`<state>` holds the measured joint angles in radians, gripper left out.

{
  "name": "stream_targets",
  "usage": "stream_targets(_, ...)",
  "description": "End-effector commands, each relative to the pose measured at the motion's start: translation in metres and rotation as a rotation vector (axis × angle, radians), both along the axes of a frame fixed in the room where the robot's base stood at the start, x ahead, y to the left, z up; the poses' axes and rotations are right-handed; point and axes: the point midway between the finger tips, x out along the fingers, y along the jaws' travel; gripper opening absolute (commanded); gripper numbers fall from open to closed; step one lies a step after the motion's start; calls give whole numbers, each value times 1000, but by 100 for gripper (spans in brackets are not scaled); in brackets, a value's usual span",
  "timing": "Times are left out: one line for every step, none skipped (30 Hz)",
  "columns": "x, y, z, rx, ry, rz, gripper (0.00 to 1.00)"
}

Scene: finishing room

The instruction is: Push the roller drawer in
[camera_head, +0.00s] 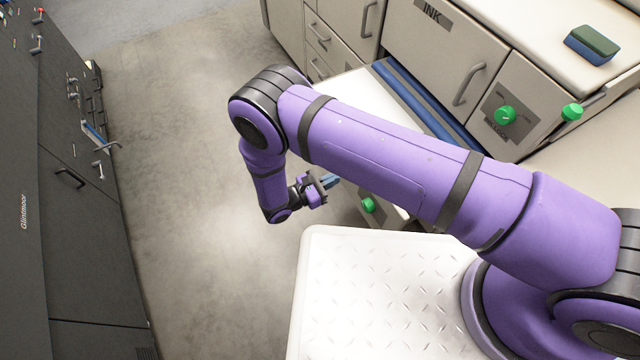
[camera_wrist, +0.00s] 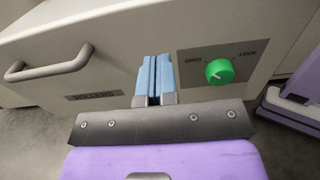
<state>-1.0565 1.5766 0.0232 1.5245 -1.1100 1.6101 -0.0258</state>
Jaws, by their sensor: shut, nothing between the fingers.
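The roller drawer (camera_head: 353,92) stands pulled out below the INK cabinet, with long blue rollers (camera_head: 425,103) showing inside. My arm hides much of it in the head view. In the wrist view its pale front (camera_wrist: 115,48) fills the picture, with a bar handle (camera_wrist: 48,66) at left, a label reading ROLLERS and a green knob (camera_wrist: 219,71) between OPEN and LOCK marks. My gripper (camera_head: 329,181) is shut and empty. In the wrist view its blue fingertips (camera_wrist: 154,60) point at the front between handle and knob. I cannot tell whether they touch it.
The INK cabinet (camera_head: 436,50) and a counter with a green-and-blue sponge (camera_head: 592,44) stand behind the drawer. A dark cabinet (camera_head: 95,240) with handles lines the left. The grey floor (camera_head: 175,170) between is clear. Another green knob (camera_head: 505,116) is by the INK door.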

Motion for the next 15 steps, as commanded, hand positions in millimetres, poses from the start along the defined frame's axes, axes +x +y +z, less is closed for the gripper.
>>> stream_targets(5,-9,0,-2,1,-3,0)
stream_targets(9,-14,0,-1,2,-3,0)
stream_targets(13,-20,0,-1,2,-3,0)
stream_targets(16,-24,0,-2,1,-3,0)
stream_targets(18,-28,0,-2,1,-3,0)
stream_targets(22,-33,0,-1,0,-3,0)
stream_targets(25,-37,0,-1,0,-3,0)
stream_targets(27,-40,0,-1,1,-3,0)
stream_targets(29,-44,0,-1,1,-2,0)
stream_targets(31,-47,0,-1,1,-2,0)
stream_targets(33,-49,0,0,1,-2,0)
stream_targets(35,-52,0,0,2,-2,0)
stream_targets(36,-54,0,0,1,-1,0)
stream_targets(37,-55,0,0,1,-1,0)
stream_targets(38,-56,0,0,1,-1,0)
